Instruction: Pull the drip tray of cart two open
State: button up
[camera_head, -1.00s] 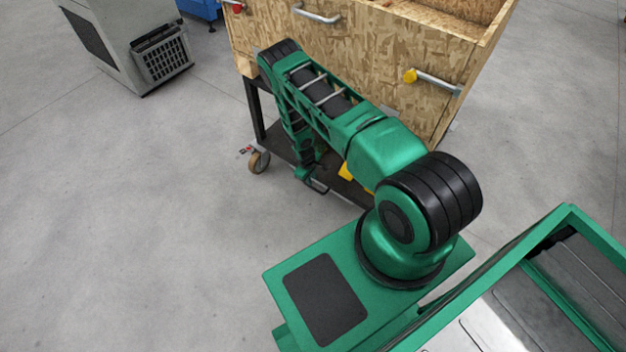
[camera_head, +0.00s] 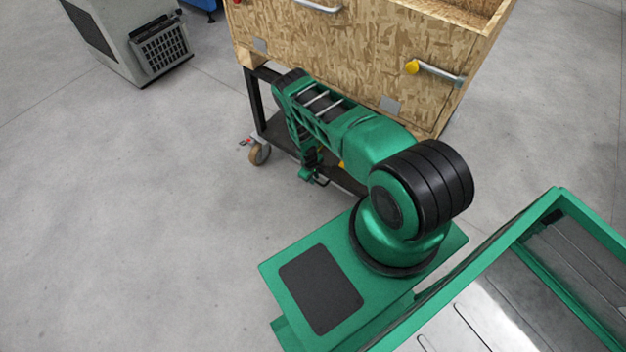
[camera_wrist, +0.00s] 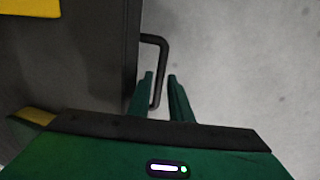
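The cart (camera_head: 340,45) has a wooden bin on a dark frame with casters. The drip tray is low on the cart, mostly hidden by my arm in the head view. In the wrist view the dark tray front (camera_wrist: 85,70) fills the left side, and a black bar handle (camera_wrist: 164,60) sticks out from its edge. My gripper (camera_wrist: 162,77) is open, with one finger on each side of the handle's bar and a visible gap on the right. In the head view my gripper (camera_head: 309,176) is low beside the cart.
A caster (camera_head: 259,153) stands at the cart's left corner. A grey machine (camera_head: 140,40) stands at the upper left. Concrete floor (camera_head: 130,220) is clear to the left. Yellow patches (camera_wrist: 30,8) show in the wrist view.

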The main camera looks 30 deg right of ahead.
jog(key=shift+f, duration=0.1)
grip_shut()
jog(key=shift+a, duration=0.1)
